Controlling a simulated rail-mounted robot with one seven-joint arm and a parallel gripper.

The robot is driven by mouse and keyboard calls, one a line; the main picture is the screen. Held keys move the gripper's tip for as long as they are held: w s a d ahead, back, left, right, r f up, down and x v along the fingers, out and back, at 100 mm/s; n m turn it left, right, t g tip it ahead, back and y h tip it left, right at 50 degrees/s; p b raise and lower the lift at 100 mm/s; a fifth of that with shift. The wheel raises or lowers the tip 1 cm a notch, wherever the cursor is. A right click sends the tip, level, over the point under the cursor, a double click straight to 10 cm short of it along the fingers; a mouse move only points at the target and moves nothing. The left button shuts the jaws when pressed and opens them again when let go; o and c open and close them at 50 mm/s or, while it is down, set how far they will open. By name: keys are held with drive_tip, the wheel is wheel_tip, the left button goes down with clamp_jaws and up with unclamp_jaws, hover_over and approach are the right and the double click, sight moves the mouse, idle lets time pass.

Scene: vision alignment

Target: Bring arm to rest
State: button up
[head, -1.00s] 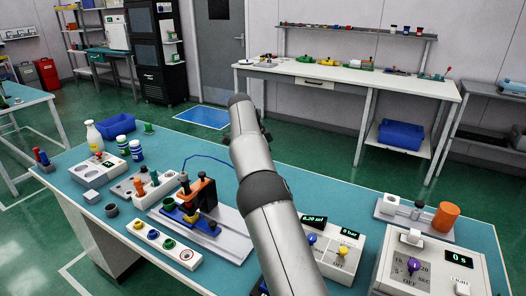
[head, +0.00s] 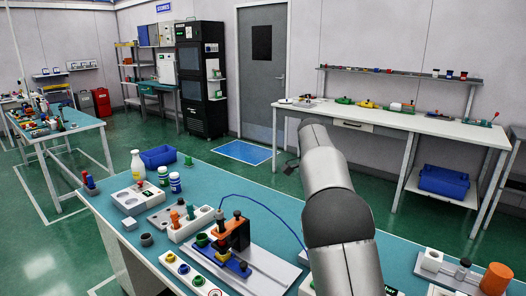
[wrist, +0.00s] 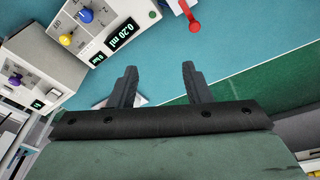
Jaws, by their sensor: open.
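My gripper (wrist: 158,88) shows in the wrist view with its two dark fingers apart and nothing between them. It is above the teal bench top (wrist: 235,45), near the bench edge and the green floor. A small white piece shows partly hidden behind the left finger. In the head view my arm rises from the bottom right over the bench (head: 205,170), and its far end hides the gripper.
A dispenser box with a 0.20 ml display (wrist: 115,30) is close in the wrist view. On the bench stand a fixture with an orange block (head: 236,232), a white bottle (head: 137,165), a blue bin (head: 159,156) and an orange cylinder (head: 495,279).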

drive_tip(key=s+a+f+n, duration=0.1)
drive_tip(key=s+f+n, duration=0.2)
drive_tip(key=s, duration=1)
drive_tip(key=s+a+f+n+y, duration=0.1)
drive_tip(key=s+n, duration=0.5)
drive_tip(key=s, duration=0.8)
drive_tip(key=s+a+f+n+y, duration=0.1)
drive_tip(key=s+a+f+n, duration=0.2)
drive_tip(key=s, duration=1.1)
wheel_tip(320, 180, down, 3)
drive_tip(key=shift+r+n, duration=0.2)
drive_tip(key=shift+n, duration=1)
drive_tip(key=shift+a, duration=0.1)
